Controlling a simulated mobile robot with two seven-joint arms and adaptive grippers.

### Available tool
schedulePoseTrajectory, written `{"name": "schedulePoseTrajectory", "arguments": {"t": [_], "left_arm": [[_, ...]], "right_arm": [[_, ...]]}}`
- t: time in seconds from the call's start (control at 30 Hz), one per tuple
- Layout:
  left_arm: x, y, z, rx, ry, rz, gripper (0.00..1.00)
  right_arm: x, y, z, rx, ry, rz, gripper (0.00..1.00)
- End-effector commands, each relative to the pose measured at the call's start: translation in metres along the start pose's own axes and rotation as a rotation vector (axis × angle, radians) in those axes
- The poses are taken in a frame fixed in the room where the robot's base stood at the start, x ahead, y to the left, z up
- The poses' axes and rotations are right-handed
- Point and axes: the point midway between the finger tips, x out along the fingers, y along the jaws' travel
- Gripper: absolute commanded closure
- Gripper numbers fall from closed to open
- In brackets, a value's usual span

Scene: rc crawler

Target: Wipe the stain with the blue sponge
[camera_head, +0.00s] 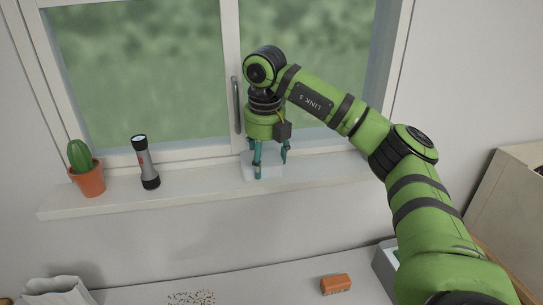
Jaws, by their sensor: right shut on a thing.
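My right gripper (271,168) points down at the window sill, with its teal fingers around a pale, faintly bluish block (249,167). It is shut on this block, which is at the sill. Its colour is washed out, so I cannot tell for certain that it is the blue sponge; no other blue sponge shows. A patch of brown specks (190,298) lies on the white surface below, at the bottom edge. I cannot tell whether it is the stain. My left gripper is not in view.
A potted cactus (88,178) and a grey flashlight (146,163) stand on the sill (205,181) at left. An orange block (336,284) and a grey box (384,263) are below. A crumpled pale bag (57,291) lies bottom left. A window handle (237,105) is close by.

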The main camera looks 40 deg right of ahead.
Motion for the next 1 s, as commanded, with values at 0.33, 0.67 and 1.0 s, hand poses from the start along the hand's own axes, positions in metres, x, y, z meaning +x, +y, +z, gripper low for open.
{"name": "schedulePoseTrajectory", "arguments": {"t": [0.33,0.67,1.0], "left_arm": [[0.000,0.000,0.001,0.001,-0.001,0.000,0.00],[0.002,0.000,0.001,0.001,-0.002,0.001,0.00],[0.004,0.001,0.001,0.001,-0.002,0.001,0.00]], "right_arm": [[0.003,0.027,-0.001,-0.007,0.004,0.005,0.55],[0.002,0.012,-0.001,-0.007,0.001,0.005,0.55],[-0.001,-0.014,0.000,-0.003,0.001,0.002,0.55]]}}
